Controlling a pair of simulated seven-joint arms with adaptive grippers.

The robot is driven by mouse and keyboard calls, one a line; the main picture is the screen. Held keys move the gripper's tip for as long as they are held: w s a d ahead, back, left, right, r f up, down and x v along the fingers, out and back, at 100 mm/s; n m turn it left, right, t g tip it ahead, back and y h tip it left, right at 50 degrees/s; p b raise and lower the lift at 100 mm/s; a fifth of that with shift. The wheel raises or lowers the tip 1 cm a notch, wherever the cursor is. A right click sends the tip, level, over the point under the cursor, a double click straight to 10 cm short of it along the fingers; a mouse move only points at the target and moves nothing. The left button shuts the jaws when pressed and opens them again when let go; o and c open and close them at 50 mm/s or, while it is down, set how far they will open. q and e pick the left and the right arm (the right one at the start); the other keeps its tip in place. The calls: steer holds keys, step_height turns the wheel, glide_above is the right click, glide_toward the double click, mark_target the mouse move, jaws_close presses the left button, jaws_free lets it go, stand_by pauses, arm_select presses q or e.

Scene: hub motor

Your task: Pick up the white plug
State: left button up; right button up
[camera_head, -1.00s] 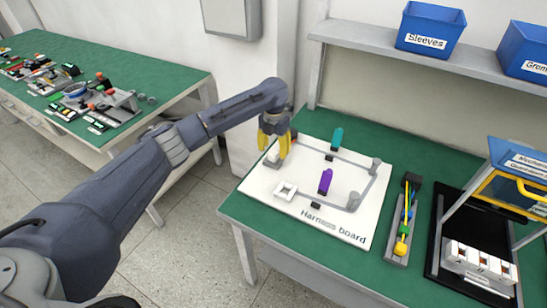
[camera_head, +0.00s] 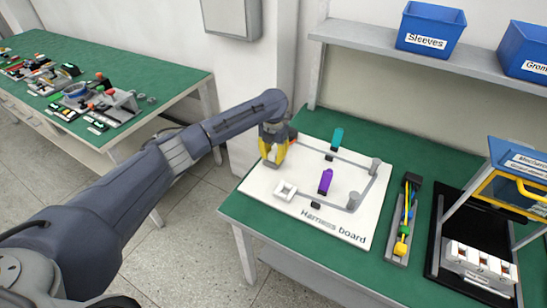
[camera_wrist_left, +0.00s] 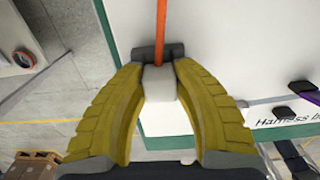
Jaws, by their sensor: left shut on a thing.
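The white plug (camera_wrist_left: 159,82) sits between the yellow fingers of my left gripper (camera_wrist_left: 157,88) in the left wrist view, and the fingers are shut on it. An orange cable (camera_wrist_left: 162,25) runs away from it past a dark block (camera_wrist_left: 157,52). In the head view my left gripper (camera_head: 271,162) points down at the far left part of the white harness board (camera_head: 305,215). The plug is hidden by the fingers there, so I cannot tell whether it touches the board. My right gripper is not in view.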

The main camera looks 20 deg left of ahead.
mark_target(274, 153)
arm_select(q)
jaws_close()
step_height(274, 153, up, 20)
stand_by(0.7)
stand_by(0.3)
